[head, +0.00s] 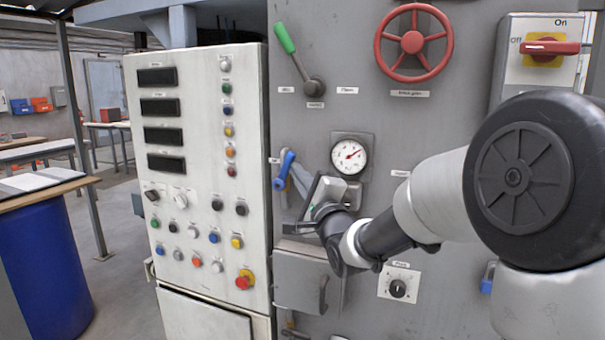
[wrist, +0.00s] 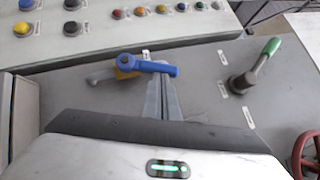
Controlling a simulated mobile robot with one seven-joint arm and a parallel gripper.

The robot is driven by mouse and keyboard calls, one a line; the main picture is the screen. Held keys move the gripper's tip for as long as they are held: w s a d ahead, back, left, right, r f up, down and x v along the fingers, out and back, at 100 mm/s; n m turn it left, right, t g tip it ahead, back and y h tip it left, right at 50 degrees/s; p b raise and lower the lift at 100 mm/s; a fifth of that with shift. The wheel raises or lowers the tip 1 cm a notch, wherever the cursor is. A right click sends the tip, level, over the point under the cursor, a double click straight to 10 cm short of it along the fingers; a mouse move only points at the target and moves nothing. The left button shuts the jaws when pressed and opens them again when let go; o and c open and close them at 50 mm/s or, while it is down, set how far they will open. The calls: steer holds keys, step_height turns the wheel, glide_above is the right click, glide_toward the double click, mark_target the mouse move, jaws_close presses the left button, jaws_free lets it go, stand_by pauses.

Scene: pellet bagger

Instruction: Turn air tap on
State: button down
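The air tap has a blue lever handle (head: 284,170) on the grey machine face, left of the pressure gauge. In the wrist view the blue handle (wrist: 150,66) lies nearly crosswise, with a brass-coloured body and a grey pipe at its left end. My gripper (head: 298,178) is beside the tap in the head view. I cannot tell whether the tips touch the handle.
A pressure gauge (head: 349,155) is right of the tap. A green-handled lever (head: 299,58) and a red handwheel (head: 413,43) are above. A button cabinet (head: 200,180) stands close on the left. A small grey door (head: 302,280) is below my gripper.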

mark_target(286, 161)
steer(key=p, duration=0.1)
steer(key=r+n+g+p, duration=0.1)
steer(key=a+r+n+g+p, duration=0.1)
steer(key=shift+w+a, duration=0.1)
steer(key=shift+w, duration=0.15)
steer(key=shift+w+a+p, duration=0.1)
steer(key=shift+a+p, duration=0.2)
steer(key=shift+p, duration=0.2)
steer(key=shift+a+r, duration=0.1)
